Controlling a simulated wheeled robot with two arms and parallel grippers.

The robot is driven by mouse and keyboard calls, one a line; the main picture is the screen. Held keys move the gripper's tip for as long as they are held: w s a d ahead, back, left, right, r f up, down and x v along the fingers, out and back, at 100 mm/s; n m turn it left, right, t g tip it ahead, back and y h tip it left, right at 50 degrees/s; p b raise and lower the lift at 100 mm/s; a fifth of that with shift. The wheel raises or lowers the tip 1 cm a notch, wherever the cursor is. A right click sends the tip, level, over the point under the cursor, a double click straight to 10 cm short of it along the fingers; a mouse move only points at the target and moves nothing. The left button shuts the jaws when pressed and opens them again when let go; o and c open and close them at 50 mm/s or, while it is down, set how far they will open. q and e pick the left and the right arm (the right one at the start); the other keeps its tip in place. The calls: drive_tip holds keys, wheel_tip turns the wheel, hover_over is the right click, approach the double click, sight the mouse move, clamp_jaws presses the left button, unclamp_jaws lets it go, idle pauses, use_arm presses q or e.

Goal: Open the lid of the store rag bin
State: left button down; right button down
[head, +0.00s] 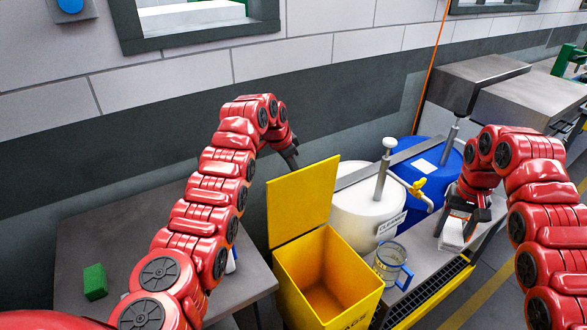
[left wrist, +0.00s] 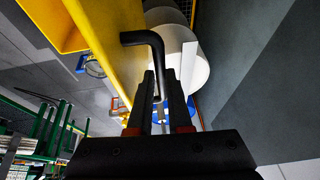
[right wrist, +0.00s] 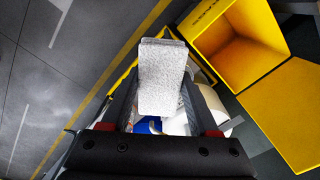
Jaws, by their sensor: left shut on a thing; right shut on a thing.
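The yellow rag bin stands in the middle of the head view, its open-topped box (head: 345,272) showing an empty-looking interior. Its yellow lid (head: 303,200) stands raised at the back edge, tilted up. My left gripper (head: 291,158) is behind the lid's upper edge. In the left wrist view its fingers (left wrist: 163,82) are shut on the black bent lid handle (left wrist: 150,40).
A white drum (head: 360,215) with a tap and a blue drum (head: 425,165) stand right of the bin. A clear jug (head: 392,262) with a blue handle is beside the bin. A green block (head: 95,281) lies on the grey table (head: 120,235) at left.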

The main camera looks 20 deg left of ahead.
use_arm(q)
drive_tip(key=shift+s+f, duration=0.1)
drive_tip(key=shift+f, duration=0.05)
drive_tip(key=c, duration=0.8)
unclamp_jaws()
drive_tip(key=shift+c, duration=0.2)
drive_tip(key=shift+s+a+r, duration=0.1)
drive_tip(key=shift+a+r, duration=0.05)
drive_tip(key=shift+r, duration=0.3)
use_arm(e)
drive_tip(key=shift+f, duration=0.3)
wheel_tip(320, 180, down, 3)
drive_tip(key=b, duration=0.3)
drive_tip(key=shift+b, duration=0.3)
use_arm(q)
drive_tip(key=v, duration=1.1)
